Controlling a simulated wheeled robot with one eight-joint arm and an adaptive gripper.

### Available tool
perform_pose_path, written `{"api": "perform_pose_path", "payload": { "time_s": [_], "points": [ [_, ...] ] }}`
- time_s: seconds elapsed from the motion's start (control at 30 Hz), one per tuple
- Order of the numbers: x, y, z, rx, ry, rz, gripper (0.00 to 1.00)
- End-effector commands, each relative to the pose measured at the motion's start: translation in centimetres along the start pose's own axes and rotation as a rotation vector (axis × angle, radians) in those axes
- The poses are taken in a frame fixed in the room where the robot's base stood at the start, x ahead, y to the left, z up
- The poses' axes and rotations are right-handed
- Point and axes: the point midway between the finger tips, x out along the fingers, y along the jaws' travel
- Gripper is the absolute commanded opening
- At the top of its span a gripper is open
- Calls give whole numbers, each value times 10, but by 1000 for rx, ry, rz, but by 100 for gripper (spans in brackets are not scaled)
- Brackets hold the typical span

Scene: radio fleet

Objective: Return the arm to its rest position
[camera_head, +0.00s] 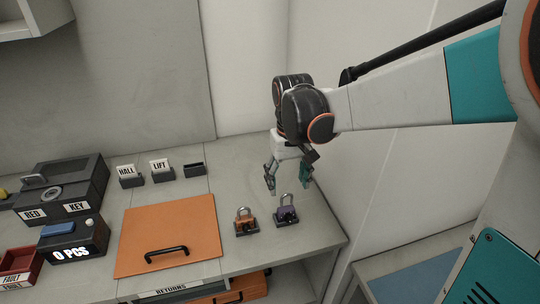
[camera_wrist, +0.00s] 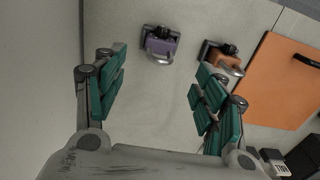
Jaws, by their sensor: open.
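My gripper (camera_head: 287,180) is at the end of my arm, which reaches in from the right in the head view. It points down above the right part of the grey counter (camera_head: 240,164), behind two padlocks. In the wrist view my gripper (camera_wrist: 155,92) has its teal fingers wide apart with nothing between them. A purple padlock on a dark stand (camera_head: 286,213) is close in front of the gripper; it also shows in the wrist view (camera_wrist: 159,41). An orange padlock on a stand (camera_head: 246,222) is to its left, and in the wrist view it (camera_wrist: 222,56) is partly behind a finger.
An orange panel (camera_head: 180,228) with a black handle lies on the counter. HALL (camera_head: 129,176) and LIFT (camera_head: 161,169) holders stand behind it. A black key box (camera_head: 68,185), a 0 PCS counter (camera_head: 75,239) and a red tray (camera_head: 18,264) are left. A wall is close right of the gripper.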

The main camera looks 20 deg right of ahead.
Motion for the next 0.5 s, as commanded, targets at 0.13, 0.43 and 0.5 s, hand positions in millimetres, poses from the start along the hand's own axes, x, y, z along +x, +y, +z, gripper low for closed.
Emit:
{"api": "perform_pose_path", "payload": {
  "time_s": [0.13,0.43,0.5],
  "points": [
    [-1,0,1,0,4,0,65],
    [-28,0,36,0,132,0,65],
    [-35,0,48,0,179,-1,65]
  ]
}}
